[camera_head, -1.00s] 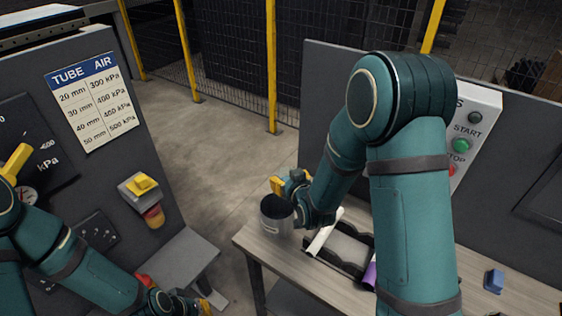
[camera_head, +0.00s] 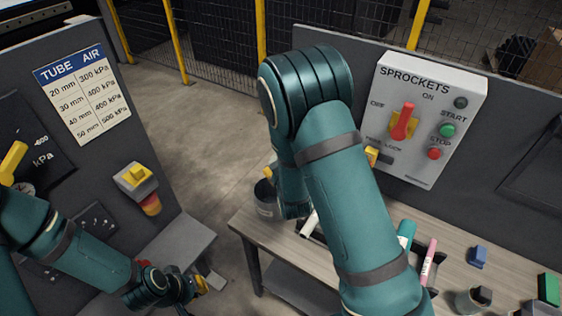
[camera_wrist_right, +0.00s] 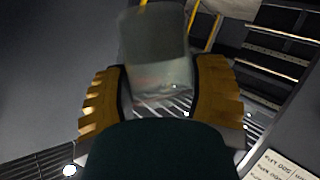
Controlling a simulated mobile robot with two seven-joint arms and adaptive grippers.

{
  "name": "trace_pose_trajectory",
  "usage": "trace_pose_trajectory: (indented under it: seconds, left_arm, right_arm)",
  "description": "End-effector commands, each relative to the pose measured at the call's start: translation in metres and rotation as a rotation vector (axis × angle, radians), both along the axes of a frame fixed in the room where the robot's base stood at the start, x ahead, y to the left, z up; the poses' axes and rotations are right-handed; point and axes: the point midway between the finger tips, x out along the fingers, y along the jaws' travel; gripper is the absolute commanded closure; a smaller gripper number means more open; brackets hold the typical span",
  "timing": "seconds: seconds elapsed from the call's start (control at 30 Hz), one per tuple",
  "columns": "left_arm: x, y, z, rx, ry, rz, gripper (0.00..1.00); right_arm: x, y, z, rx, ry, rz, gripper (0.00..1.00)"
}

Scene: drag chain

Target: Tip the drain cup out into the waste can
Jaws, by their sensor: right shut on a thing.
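The waste can (camera_head: 265,198), a grey round can with a dark inside, stands at the left end of the workbench, partly hidden by my right forearm. In the right wrist view, my right gripper (camera_wrist_right: 160,68) is shut on the drain cup (camera_wrist_right: 157,45), a pale, see-through, blurred shape between the ribbed yellow fingers. Its contents cannot be made out. In the head view my right arm hides the cup and most of the gripper, close beside and above the can. My left gripper (camera_head: 190,289) is low at the left, away from both; its jaw opening is unclear.
The workbench (camera_head: 290,246) bears a partly hidden tray, a teal marker (camera_head: 405,234), a pink marker (camera_head: 428,262), a blue block (camera_head: 478,257), a glass jar (camera_head: 472,301) and a green block (camera_head: 548,288). A SPROCKETS control box (camera_head: 430,115) stands behind. Open floor lies left of the bench.

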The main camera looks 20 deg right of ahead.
Motion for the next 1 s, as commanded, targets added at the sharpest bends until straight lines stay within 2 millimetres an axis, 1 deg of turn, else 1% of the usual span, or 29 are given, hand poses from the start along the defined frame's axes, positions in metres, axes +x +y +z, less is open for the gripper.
trace_pose_trajectory:
  seconds: [0.1,0.33,0.5,0.7,1.0]
  left_arm:
    - [0.000,0.000,0.007,-0.001,0.000,0.000,1.00]
    - [0.000,0.001,0.010,-0.002,0.000,0.001,1.00]
    - [0.000,0.000,0.004,-0.001,0.000,0.001,1.00]
    - [0.000,0.000,-0.006,0.001,0.000,0.001,1.00]
    - [0.001,0.000,-0.019,0.004,0.000,0.002,1.00]
  right_arm:
    - [0.000,0.002,-0.002,-0.130,0.000,0.005,0.80]
    - [0.000,0.004,-0.010,-0.445,-0.005,0.007,0.80]
    - [0.000,0.009,-0.017,-0.695,-0.008,0.006,0.80]
    - [0.000,0.013,-0.023,-0.940,-0.010,0.003,0.80]
    - [0.000,0.017,-0.025,-1.092,-0.011,0.001,0.80]
